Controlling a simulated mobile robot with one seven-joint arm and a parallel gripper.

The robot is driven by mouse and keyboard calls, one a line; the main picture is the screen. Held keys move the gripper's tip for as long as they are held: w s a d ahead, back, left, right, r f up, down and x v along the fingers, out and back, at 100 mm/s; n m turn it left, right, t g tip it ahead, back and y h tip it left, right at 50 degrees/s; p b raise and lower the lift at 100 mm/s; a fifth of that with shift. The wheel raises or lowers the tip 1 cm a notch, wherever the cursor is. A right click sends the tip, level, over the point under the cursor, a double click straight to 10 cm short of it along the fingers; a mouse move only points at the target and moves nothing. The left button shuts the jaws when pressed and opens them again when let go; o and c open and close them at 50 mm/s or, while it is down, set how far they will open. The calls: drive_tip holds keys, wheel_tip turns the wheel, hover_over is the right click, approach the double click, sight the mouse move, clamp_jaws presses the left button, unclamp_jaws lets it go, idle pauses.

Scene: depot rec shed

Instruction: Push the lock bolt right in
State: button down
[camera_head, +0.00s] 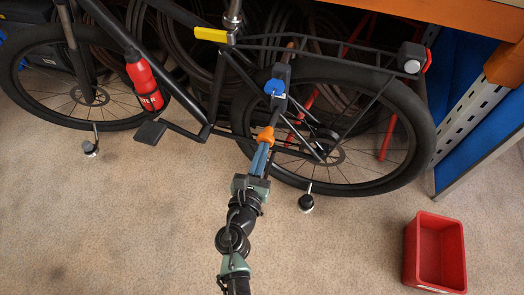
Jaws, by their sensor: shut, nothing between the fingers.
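A black bicycle (215,95) stands across the picture, its rear wheel (413,115) at the right. A dark lock body (279,103) with a blue key-like piece (274,87) sits by the front part of the rear wheel. An orange piece (265,134) shows just below it, in line with my fingertips; it looks like the bolt's knob, but I cannot make this out surely. My gripper (261,150) reaches up from below with its blue-grey fingers shut and empty. Its tips meet or overlap the orange piece; contact is unclear. The bolt itself cannot be made out.
A red bin (411,255) stands on the carpet at the right. A red bottle (142,78) is on the bicycle frame, and a yellow lever (211,34) is near the seat post. An orange and blue rack (470,105) stands right. The lower left floor is clear.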

sight(271, 128)
drive_tip(key=b+x, duration=0.2)
drive_tip(key=x, duration=0.5)
drive_tip(key=shift+w+d+r, duration=0.1)
drive_tip(key=shift+w+d, duration=0.05)
drive_tip(key=shift+d, duration=0.1)
drive_tip(key=shift+w+b, duration=0.3)
drive_tip(key=shift+d+r, duration=0.1)
drive_tip(key=shift+r, duration=0.15)
drive_tip(key=shift+r, duration=0.1)
